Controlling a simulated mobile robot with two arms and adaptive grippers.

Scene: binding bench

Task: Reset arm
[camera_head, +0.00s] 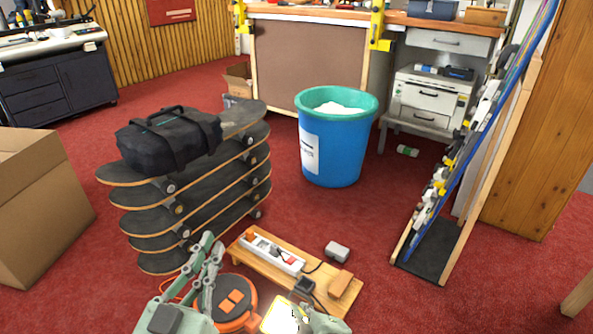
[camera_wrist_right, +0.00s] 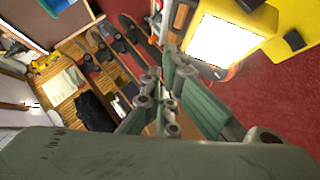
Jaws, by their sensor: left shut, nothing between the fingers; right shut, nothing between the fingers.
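My left gripper (camera_head: 212,243) comes in at the bottom of the head view, pointing up, in front of the skateboard stack. Its fingers are together with nothing between them. My right gripper (camera_head: 303,313) shows only in part at the bottom edge of the head view, beside a bright yellow work light (camera_head: 281,318). In the right wrist view the right gripper's green fingers (camera_wrist_right: 168,75) are closed and empty. The lit yellow lamp (camera_wrist_right: 222,40) is close beyond them there.
A skateboard stack (camera_head: 200,205) carries a black bag (camera_head: 168,138). An orange cable reel (camera_head: 232,300) and a wooden board with a power strip (camera_head: 272,254) lie close to my grippers. A blue bin (camera_head: 335,150), a cardboard box (camera_head: 40,205) and a leaning rack (camera_head: 470,150) stand around. Red carpet is clear at right.

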